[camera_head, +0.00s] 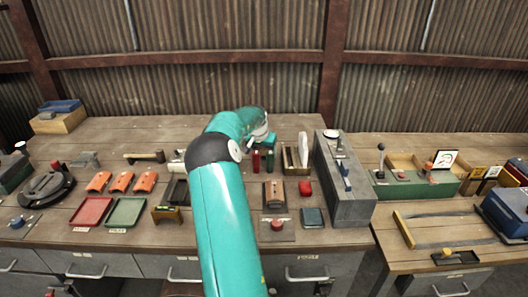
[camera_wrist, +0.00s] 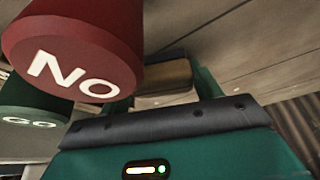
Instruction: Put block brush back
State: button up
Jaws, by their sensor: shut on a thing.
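In the wrist view a brown wooden block with a pale lower layer, which looks like the block brush (camera_wrist: 165,76), sits between the two green fingers of my gripper (camera_wrist: 163,88). My gripper is shut on it. In the head view my gripper (camera_head: 262,137) is over the back middle of the bench, partly hidden behind my arm. The brush cannot be made out there. The red cylinder marked NO (camera_wrist: 72,52) is very near my gripper in the wrist view, with the green cylinder marked GO (camera_wrist: 28,125) beyond it. I cannot tell whether anything touches the red one.
A wooden box (camera_head: 290,162) with a white upright item stands right of the red cylinder (camera_head: 256,162) and green cylinder (camera_head: 270,160). A tall grey block (camera_head: 347,205) stands further right. Orange pieces (camera_head: 120,182) and red and green trays (camera_head: 125,213) lie left.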

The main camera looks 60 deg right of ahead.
jog(key=shift+f, duration=0.15)
jog(key=o, duration=1)
jog(key=shift+o, duration=0.2)
jog(key=shift+r, duration=0.2)
jog(key=v, duration=1.2)
